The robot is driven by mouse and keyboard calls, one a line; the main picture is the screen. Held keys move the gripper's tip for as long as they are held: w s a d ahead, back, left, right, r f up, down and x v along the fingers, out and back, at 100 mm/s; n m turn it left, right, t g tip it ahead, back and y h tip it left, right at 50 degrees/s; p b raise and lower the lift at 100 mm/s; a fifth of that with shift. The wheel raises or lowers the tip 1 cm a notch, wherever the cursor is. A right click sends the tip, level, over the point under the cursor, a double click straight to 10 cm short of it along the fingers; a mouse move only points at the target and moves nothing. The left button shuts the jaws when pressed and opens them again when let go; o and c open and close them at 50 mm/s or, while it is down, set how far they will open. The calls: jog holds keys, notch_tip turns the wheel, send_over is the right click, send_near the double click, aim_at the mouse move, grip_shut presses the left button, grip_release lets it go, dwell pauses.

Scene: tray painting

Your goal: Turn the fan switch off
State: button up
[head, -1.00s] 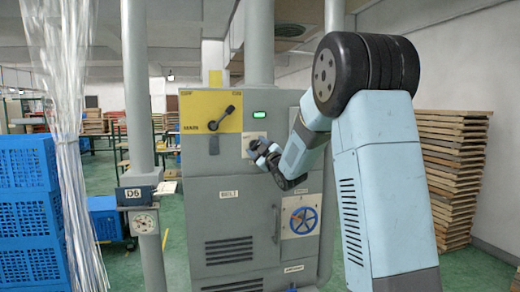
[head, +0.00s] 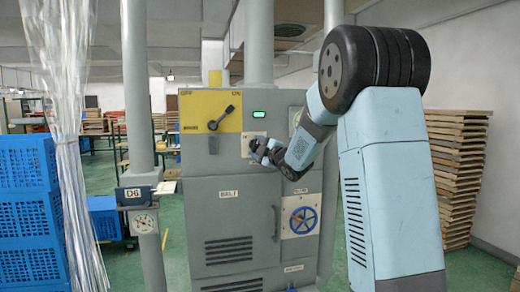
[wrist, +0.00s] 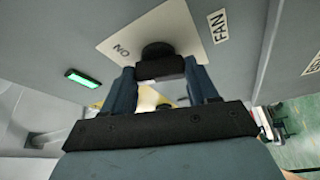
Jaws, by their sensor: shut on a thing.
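The fan switch (wrist: 158,56) is a black knob with a black bar handle on a white plate (wrist: 118,46). In the wrist view the plate shows the word ON upside down, and a FAN label (wrist: 218,25) sits beside it. My gripper (wrist: 160,76) is shut on the switch handle, with one blue finger at each end of the bar. The rest of the switch plate's lettering is not readable.
A yellow panel (head: 193,103) with a black lever is at upper left on the cabinet. A green lit display (head: 259,114) is above the switch. A blue handwheel (head: 303,221) is below right. A grey post (head: 139,90) and blue crates (head: 27,206) stand left.

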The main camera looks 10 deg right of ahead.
jog(key=n, duration=0.2)
jog(key=n+g, duration=0.1)
jog(key=n, duration=0.1)
jog(key=n+g, duration=0.1)
jog(key=n, duration=0.1)
jog(key=shift+a+h, duration=0.3)
jog(key=n+g+h, duration=0.1)
jog(key=n, duration=0.1)
jog(key=n+g+h, duration=0.1)
jog(key=n, duration=0.2)
jog(key=shift+f, duration=0.1)
jog(key=shift+n, duration=0.3)
jog(key=o, duration=1)
jog(key=shift+d, duration=0.1)
jog(key=shift+o, duration=0.3)
jog(key=shift+r, duration=0.2)
jog(key=shift+s+d+r, duration=0.15)
jog(key=shift+s, duration=0.3)
jog(key=v, duration=1.2)
jog(key=shift+s, duration=0.4)
